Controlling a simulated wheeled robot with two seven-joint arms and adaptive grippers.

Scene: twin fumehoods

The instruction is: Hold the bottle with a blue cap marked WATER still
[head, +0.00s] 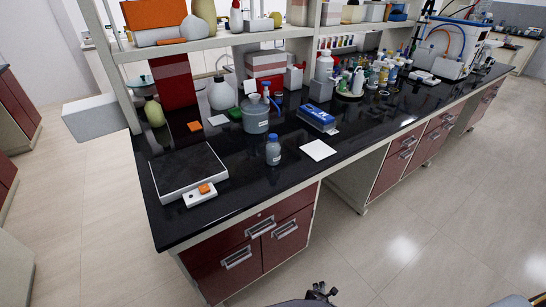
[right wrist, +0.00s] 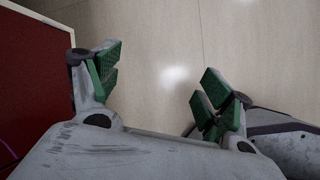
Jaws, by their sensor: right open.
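A small bottle with a blue cap (head: 273,152) stands upright near the front edge of the black bench in the head view. It has a pale label, too small to read. No gripper touches it. My right gripper (right wrist: 159,88) is open and empty in the right wrist view, its green-padded fingers spread wide over the floor. A dark, finger-like part of mine shows at the bottom edge of the head view, below the bench and well short of the bottle; I cannot tell which arm it belongs to. My left gripper cannot be made out.
A large round container (head: 255,118) stands behind the bottle. A white sheet (head: 318,150) and a blue box (head: 316,117) lie to its right, and a black-topped plate (head: 188,170) to its left. A red cabinet panel (right wrist: 35,70) is left of my right gripper.

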